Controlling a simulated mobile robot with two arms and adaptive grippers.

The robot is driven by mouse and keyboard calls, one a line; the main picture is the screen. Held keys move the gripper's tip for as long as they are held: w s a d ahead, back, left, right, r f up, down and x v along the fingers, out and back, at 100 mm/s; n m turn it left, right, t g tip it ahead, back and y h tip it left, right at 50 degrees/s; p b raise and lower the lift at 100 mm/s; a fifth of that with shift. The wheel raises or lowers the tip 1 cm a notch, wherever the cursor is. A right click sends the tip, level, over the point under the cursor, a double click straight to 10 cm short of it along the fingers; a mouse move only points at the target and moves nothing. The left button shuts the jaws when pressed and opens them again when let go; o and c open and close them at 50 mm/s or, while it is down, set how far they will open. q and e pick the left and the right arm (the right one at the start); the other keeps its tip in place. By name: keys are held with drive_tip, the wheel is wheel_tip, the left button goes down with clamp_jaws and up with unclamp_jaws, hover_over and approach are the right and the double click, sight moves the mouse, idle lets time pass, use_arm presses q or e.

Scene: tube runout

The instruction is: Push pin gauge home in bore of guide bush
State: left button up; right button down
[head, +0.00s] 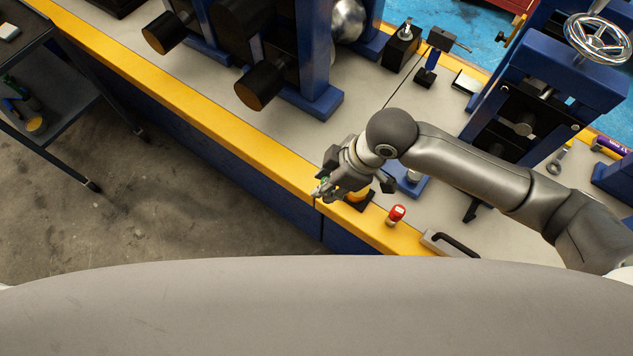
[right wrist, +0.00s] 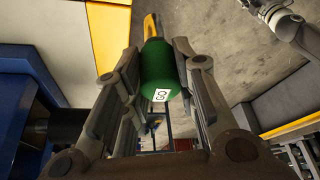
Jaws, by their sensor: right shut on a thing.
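The pin gauge has a green handle (right wrist: 161,75) with a white label reading GO. My right gripper (right wrist: 160,82) is shut on this handle in the right wrist view. A yellow-gold part (right wrist: 151,26) shows beyond the handle; I cannot tell whether it belongs to the gauge. In the head view my right gripper (head: 323,188) is over the bench's front edge, with a little green showing at its fingers. An orange-yellow piece on a black block (head: 358,196), possibly the guide bush, is partly hidden behind this gripper. The bore and the gauge's tip cannot be made out.
A red-capped piece (head: 397,213) stands right of my right gripper on the bench's yellow edge (head: 225,120). A tray with a black handle (head: 455,244) lies further right. Blue machine frames with black rollers (head: 262,87) stand behind. A dark cart (head: 55,75) is at left.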

use_arm(q)
wheel_tip(320, 180, up, 6)
drive_tip(key=p, duration=0.4)
use_arm(e)
drive_tip(key=w+d, duration=0.6)
drive_tip(key=d, duration=0.2)
drive_tip(key=shift+d, duration=0.15)
use_arm(q)
drive_tip(key=shift+p, duration=0.3)
use_arm(e)
drive_tip(key=shift+r, duration=0.15)
use_arm(q)
wheel_tip(320, 180, down, 3)
drive_tip(key=b, duration=0.3)
drive_tip(key=shift+r, duration=0.1)
use_arm(e)
wheel_tip(320, 180, down, 6)
drive_tip(key=shift+t, duration=0.3)
use_arm(q)
drive_tip(key=shift+r+p, duration=0.85)
drive_tip(key=shift+p, duration=0.05)
drive_tip(key=shift+f+b, duration=1.9)
use_arm(e)
drive_tip(key=shift+f, duration=2.8)
